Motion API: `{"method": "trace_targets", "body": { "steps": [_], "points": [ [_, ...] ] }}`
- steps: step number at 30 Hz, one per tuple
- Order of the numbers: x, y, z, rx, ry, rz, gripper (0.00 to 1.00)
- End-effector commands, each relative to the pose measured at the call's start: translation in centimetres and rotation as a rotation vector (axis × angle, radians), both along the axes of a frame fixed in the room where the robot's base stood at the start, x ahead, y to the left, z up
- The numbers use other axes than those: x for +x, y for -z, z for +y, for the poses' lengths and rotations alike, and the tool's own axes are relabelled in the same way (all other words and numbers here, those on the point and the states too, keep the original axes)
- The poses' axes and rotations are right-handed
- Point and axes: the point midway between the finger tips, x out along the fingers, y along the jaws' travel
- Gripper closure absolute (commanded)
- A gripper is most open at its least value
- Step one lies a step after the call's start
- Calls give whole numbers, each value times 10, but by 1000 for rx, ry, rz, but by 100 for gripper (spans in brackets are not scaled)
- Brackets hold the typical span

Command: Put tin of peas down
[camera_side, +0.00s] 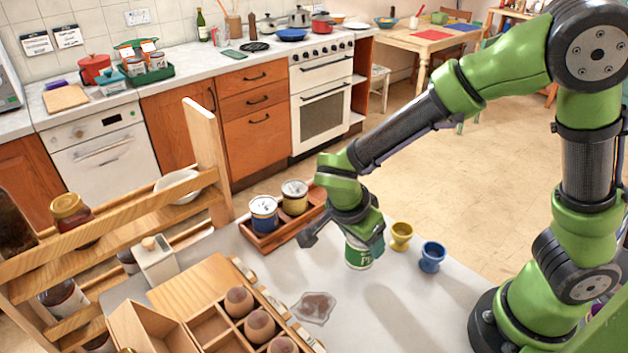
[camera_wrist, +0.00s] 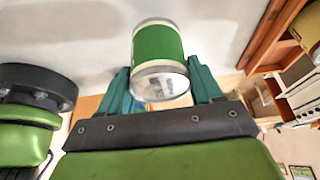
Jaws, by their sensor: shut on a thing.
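The tin of peas (camera_side: 357,257) is green with a pale rim and stands out below my gripper (camera_side: 368,240) in the side view, over the pale worktop (camera_side: 385,300). In the wrist view the tin (camera_wrist: 157,45) sits between the two teal fingers of my gripper (camera_wrist: 163,88), which is shut on it. Its silver end faces the wrist camera. The side view does not clearly show whether the tin's base touches the worktop. My gripper hides part of the tin's upper side there.
A wooden tray (camera_side: 262,243) with a blue tin (camera_side: 264,214) and a yellowish tin (camera_side: 294,198) is left of the gripper. A yellow egg cup (camera_side: 401,236) and a blue one (camera_side: 432,257) stand close on the right. A flat translucent item (camera_side: 314,307) lies in front.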

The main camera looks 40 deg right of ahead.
Motion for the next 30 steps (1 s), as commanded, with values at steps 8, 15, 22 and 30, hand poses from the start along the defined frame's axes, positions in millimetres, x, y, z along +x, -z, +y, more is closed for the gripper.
{"method": "trace_targets", "body": {
  "steps": [8,15,22,30],
  "points": [
    [0,34,0,0,0,2,75],
    [0,34,0,1,-1,0,75],
    [0,36,0,1,-1,0,18],
    [0,36,0,1,-2,1,10]
  ]
}}
